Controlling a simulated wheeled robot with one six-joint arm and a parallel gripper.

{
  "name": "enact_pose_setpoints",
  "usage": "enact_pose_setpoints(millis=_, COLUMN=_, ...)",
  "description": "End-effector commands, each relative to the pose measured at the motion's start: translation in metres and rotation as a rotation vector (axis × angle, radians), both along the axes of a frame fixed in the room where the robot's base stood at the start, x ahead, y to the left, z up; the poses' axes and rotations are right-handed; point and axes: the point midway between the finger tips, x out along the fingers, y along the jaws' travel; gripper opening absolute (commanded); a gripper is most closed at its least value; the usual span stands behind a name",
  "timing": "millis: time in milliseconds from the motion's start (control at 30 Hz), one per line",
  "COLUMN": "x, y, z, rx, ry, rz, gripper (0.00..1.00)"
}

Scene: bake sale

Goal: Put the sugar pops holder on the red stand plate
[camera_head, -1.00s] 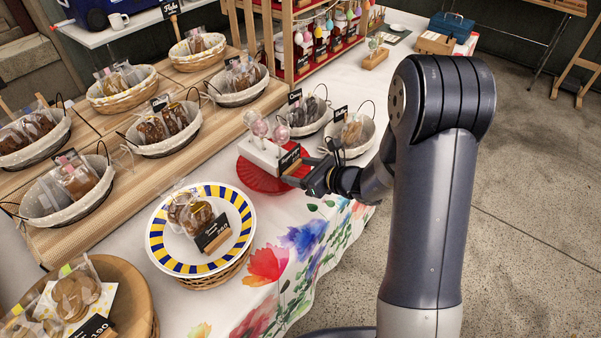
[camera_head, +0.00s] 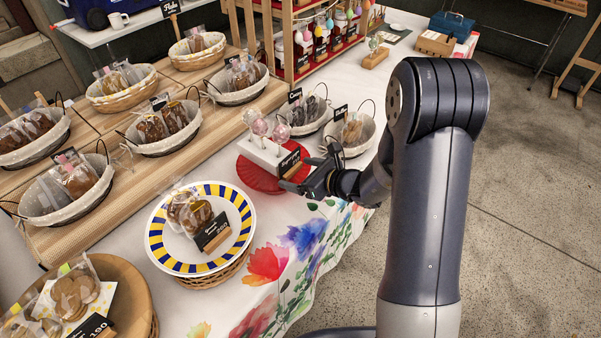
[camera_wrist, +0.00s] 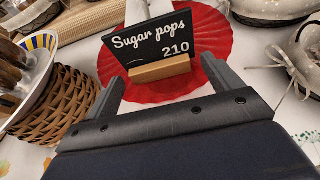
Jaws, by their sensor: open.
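The sugar pops holder (camera_head: 258,155) is a white block with pink pops on sticks. It sits at the back of the red stand plate (camera_head: 259,179), appearing to rest on it. A black "Sugar pops 210" sign (camera_head: 289,162) in a wooden base stands at the plate's front right. In the wrist view the sign (camera_wrist: 151,40) and its wooden base (camera_wrist: 160,69) stand on the red plate (camera_wrist: 150,91), hiding most of the holder. My gripper (camera_head: 306,174) is open and empty, its fingers (camera_wrist: 166,82) just in front of the sign's base.
A blue-and-yellow rimmed plate (camera_head: 236,200) on a wicker base stands left of the red plate. Lined baskets (camera_head: 352,151) stand close behind and to the right. The flowered cloth (camera_head: 303,236) in front is mostly clear.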

Motion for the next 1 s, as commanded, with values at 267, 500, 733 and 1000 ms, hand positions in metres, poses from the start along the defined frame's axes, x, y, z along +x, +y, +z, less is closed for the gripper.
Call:
enact_pose_setpoints(millis=267, x=-0.006, y=-0.01, z=0.008, rx=0.0, ry=-0.001, rz=-0.005, gripper=0.86)
enact_pose_setpoints(millis=500, x=-0.037, y=-0.049, z=0.029, rx=0.0, ry=-0.002, rz=-0.006, gripper=0.86)
enact_pose_setpoints(millis=733, x=-0.058, y=-0.077, z=0.043, rx=0.0, ry=-0.001, rz=-0.005, gripper=0.86)
enact_pose_setpoints(millis=1000, x=-0.068, y=-0.087, z=0.049, rx=0.0, ry=0.0, rz=0.0, gripper=0.86)
